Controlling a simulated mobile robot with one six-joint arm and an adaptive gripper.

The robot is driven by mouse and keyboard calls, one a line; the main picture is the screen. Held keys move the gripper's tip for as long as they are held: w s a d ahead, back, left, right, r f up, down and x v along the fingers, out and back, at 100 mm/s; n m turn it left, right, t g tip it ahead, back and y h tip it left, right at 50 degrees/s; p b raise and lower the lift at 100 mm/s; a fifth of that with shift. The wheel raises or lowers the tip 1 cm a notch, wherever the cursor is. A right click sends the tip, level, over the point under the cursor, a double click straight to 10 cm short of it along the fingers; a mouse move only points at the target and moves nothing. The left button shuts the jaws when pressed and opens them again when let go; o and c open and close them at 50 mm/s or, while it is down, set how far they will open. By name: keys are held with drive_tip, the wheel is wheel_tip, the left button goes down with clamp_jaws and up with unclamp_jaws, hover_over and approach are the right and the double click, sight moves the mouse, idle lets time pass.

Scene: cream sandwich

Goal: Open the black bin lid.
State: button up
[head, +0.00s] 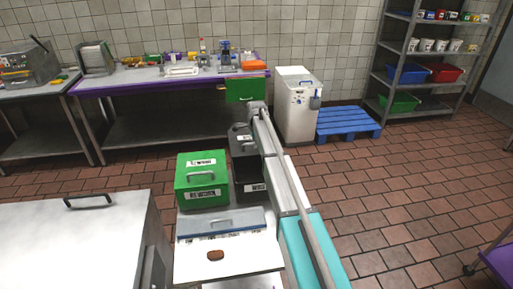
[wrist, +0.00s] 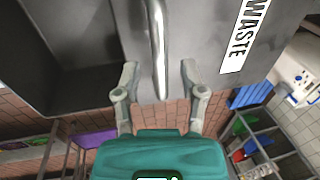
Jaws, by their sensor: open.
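The black bin (head: 247,177) stands right of the green bin, partly hidden by my arm. Its dark inside shows, and its lid (head: 241,143) looks raised at the far side. In the wrist view the grey lid (wrist: 200,35) fills the upper middle, with a white WASTE label and a metal bar handle (wrist: 160,40). My gripper (wrist: 160,70) is open, with one finger on each side of the handle. I cannot tell whether either finger touches it. The bin's open hollow (wrist: 85,85) is at the left of the wrist view.
A closed green bin (head: 202,180) stands left of the black bin. A blue pallet (head: 348,122) and a shelf rack (head: 425,85) stand at the back right.

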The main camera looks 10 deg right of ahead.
drive_tip(key=shift+s, duration=0.1)
drive_tip(key=s, duration=1.7)
wheel_tip(320, 180, up, 14)
drive_tip(key=s+p, duration=0.2)
drive_tip(key=p, duration=1.2)
drive_tip(key=s+f+n+g+b, duration=0.1)
drive_tip(key=s+f+n+b, duration=0.7)
drive_tip(key=s, duration=0.3)
drive_tip(key=shift+s+a+f+b, duration=0.15)
drive_tip(key=shift+s+f+b, duration=0.05)
drive_tip(key=shift+f+b, duration=0.4)
drive_tip(key=w+r+m+t+p, duration=0.1)
drive_tip(key=w+r+m+p, duration=0.7)
drive_tip(key=w, duration=0.4)
drive_tip(key=shift+w+r+p, duration=0.25)
drive_tip(key=shift+r+p, duration=0.15)
drive_tip(key=shift+f, duration=0.15)
